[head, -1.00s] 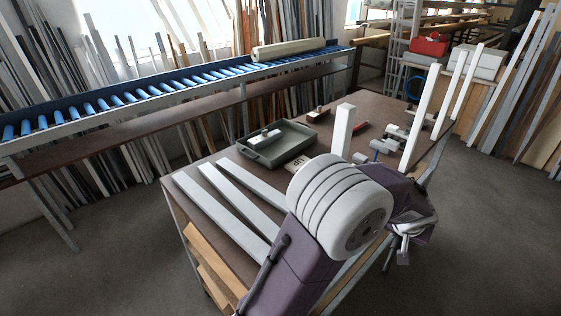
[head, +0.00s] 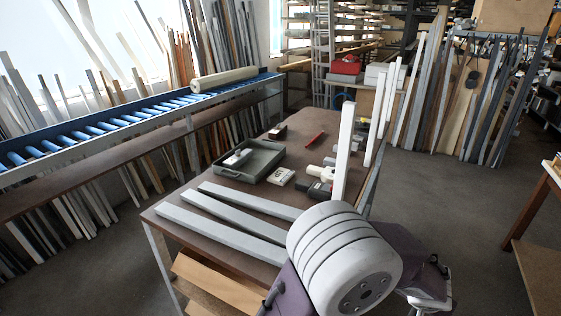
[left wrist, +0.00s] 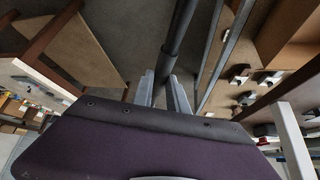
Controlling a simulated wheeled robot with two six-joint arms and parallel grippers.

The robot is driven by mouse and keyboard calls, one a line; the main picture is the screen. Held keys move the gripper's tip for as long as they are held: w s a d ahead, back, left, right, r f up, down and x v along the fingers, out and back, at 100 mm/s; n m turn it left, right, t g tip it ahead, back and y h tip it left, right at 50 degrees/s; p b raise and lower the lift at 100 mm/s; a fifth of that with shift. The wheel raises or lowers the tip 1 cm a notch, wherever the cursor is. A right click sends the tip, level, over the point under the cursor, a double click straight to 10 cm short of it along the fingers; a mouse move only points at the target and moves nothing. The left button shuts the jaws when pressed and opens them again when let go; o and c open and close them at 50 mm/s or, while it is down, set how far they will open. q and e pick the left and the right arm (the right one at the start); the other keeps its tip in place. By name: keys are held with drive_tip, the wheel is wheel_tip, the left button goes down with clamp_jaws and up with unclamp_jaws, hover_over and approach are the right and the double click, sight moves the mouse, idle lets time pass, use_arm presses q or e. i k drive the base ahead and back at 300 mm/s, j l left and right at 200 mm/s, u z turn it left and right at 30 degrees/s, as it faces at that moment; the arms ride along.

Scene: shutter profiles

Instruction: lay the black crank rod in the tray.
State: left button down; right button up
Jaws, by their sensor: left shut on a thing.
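The black crank rod (left wrist: 182,30) shows in the left wrist view, running up from between the fingers of my left gripper (left wrist: 162,92). The gripper is shut on it, over the floor beside the workbench. My left arm crosses the lower right of the head view, where its gripper (head: 430,298) is partly visible at the bottom edge; the rod is hard to make out there. The grey-green tray (head: 265,160) sits on the workbench, left of and beyond the arm, with a small white-and-grey object (head: 238,158) inside. My right gripper is not seen.
Three grey profiles (head: 222,220) lie on the workbench near the tray. A tall white post (head: 343,150) stands between tray and arm side. A white-and-black block (head: 280,176) and small parts lie beside the tray. Another table (head: 540,215) stands at right.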

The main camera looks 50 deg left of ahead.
sight(262, 164)
drive_tip(key=k+j+z, duration=0.45)
drive_tip(key=j, duration=0.55)
drive_tip(key=k+j+z, duration=0.4)
drive_tip(key=j, duration=0.5)
drive_tip(key=k+j+z, duration=0.45)
drive_tip(key=k+j, duration=0.15)
drive_tip(key=k+j+z, duration=0.4)
drive_tip(key=k+j, duration=0.15)
drive_tip(key=k, duration=0.15)
drive_tip(key=k+j+z, duration=0.25)
drive_tip(key=k+z, duration=0.2)
drive_tip(key=k, duration=0.25)
